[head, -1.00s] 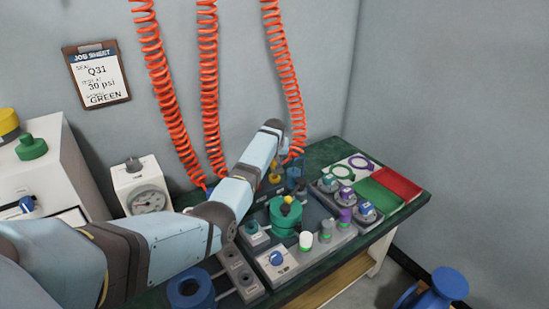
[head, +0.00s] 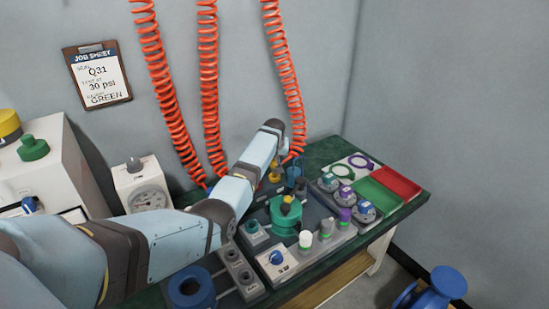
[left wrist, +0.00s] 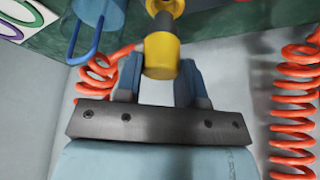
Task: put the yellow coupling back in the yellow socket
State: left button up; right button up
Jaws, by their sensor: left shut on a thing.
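My left gripper (left wrist: 158,85) is shut on the yellow coupling (left wrist: 161,56), with one finger on each side of it. A grey neck and another yellow part (left wrist: 165,5) line up just beyond the coupling; I cannot tell whether they are joined to it or are the socket. In the head view, my left arm reaches over the bench and its wrist hides most of the gripper. A yellow piece (head: 275,173) shows just below the wrist, at the back of the grey test panel. The yellow socket cannot be told apart clearly. My right gripper is not in view.
Red coiled hoses (head: 208,90) hang along the back wall, one close to my wrist. A green fixture (head: 285,216) with a yellow top stands in front. A blue looped part (left wrist: 90,25) is beside the coupling. Green and red trays (head: 397,184) lie at right.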

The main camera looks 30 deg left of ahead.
pick_arm(q)
jog(key=shift+f+b, duration=0.5)
jog(key=shift+f, duration=0.9)
jog(key=o, duration=1)
jog(key=shift+o, duration=0.2)
jog(key=p+v, duration=0.4)
jog(key=v, duration=1)
jog(key=shift+a, duration=0.15)
